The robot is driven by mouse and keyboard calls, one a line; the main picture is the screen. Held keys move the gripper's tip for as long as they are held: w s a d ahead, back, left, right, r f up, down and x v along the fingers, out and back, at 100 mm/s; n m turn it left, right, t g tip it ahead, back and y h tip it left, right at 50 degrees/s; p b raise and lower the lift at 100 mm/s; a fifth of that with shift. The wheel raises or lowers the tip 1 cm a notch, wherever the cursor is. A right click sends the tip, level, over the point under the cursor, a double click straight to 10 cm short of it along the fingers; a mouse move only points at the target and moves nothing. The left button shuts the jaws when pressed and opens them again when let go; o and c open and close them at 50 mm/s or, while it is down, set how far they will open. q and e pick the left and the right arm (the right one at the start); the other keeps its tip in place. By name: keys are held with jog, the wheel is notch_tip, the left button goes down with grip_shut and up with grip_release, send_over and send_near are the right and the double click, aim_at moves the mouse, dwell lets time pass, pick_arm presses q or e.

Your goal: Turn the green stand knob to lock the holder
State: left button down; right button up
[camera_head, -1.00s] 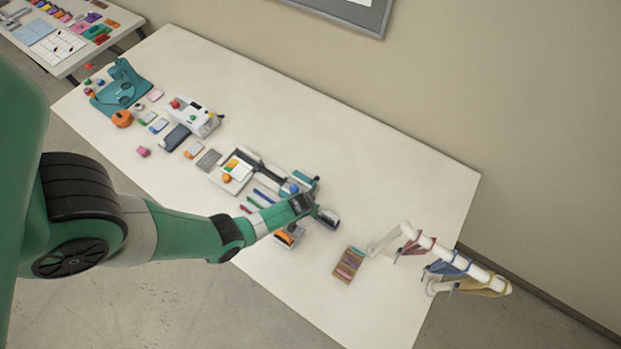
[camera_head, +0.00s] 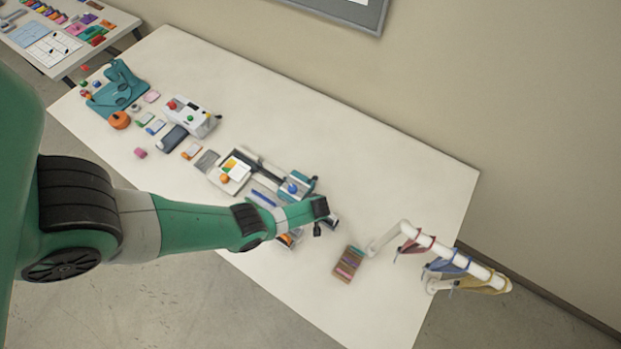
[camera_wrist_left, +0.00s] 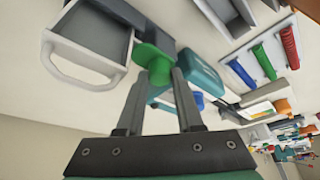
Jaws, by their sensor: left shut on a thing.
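The green stand knob (camera_wrist_left: 153,60) shows in the left wrist view, between the fingertips of my left gripper (camera_wrist_left: 163,74). The fingers are shut on it. The knob sits beside a grey tray-like holder (camera_wrist_left: 92,30) with a pale loop frame, and next to a teal body (camera_wrist_left: 203,76). In the head view my left gripper (camera_head: 318,230) points down to the right of the teal and grey device (camera_head: 296,187) with a blue knob. The green knob is hidden there by my wrist. My right gripper is not in view.
A brown tray of coloured pieces (camera_head: 348,264) and a white stand with hanging coloured pouches (camera_head: 440,248) are to the right. The back right of the table (camera_head: 400,170) is clear.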

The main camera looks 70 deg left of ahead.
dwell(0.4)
pick_arm(q)
jog(key=c, duration=0.6)
grip_release()
jog(key=shift+o, duration=0.2)
jog(key=shift+r, duration=0.1)
